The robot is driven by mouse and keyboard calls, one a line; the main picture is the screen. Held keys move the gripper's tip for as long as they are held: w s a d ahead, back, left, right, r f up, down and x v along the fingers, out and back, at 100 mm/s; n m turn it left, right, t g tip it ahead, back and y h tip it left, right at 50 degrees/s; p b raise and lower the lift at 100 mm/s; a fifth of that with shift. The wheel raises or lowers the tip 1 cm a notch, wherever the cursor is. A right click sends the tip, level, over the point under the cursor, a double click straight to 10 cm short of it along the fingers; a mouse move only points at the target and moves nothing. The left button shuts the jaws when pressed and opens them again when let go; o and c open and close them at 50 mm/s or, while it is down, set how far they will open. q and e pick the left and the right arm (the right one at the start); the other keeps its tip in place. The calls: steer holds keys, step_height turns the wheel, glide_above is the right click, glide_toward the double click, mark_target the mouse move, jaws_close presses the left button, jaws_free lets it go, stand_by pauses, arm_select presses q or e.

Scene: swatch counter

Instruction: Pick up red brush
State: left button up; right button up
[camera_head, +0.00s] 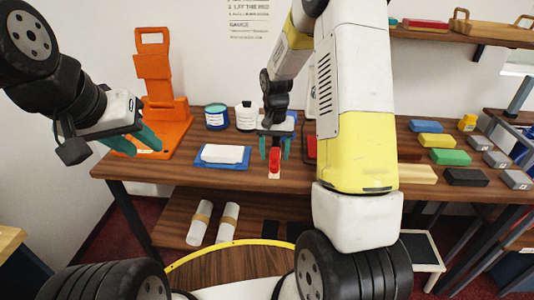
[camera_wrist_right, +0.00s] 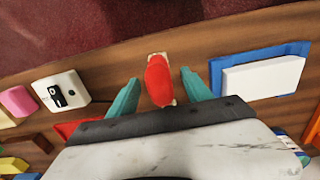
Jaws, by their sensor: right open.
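The red brush (camera_head: 275,160) is on the wooden counter (camera_head: 236,185), near its front edge. In the right wrist view the brush (camera_wrist_right: 158,80) has a red body with a pale tip at each end. My right gripper (camera_head: 275,149) is open over it. In the wrist view its teal fingers (camera_wrist_right: 160,92) stand on either side of the brush, with a visible gap on both sides. My left gripper (camera_head: 135,142) is open and empty at the far left, in front of the orange stand. My right arm hides part of the counter's middle.
A blue tray with a white block (camera_head: 222,154) lies left of the brush. An orange stand (camera_head: 168,110), a blue jar (camera_head: 215,116) and a white jar (camera_head: 245,115) stand behind. Coloured blocks (camera_head: 450,157) fill the right side. White rolls (camera_head: 228,222) lie on the lower shelf.

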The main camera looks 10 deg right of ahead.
mark_target(275, 163)
steer(key=f, duration=0.5)
steer(key=shift+w+d, duration=0.1)
steer(key=shift+w, duration=0.1)
jaws_close()
steer(key=shift+r, duration=0.55)
steer(key=r, duration=0.1)
steer(key=s+r, duration=0.1)
steer(key=shift+a+r, duration=0.3)
steer(key=shift+a, duration=0.05)
steer(key=s+a+r, duration=0.1)
steer(key=s+a, duration=0.6)
steer(key=s, duration=0.5)
steer(key=shift+s+a, duration=0.3)
steer(key=shift+s, duration=0.1)
steer(key=shift+r, duration=0.1)
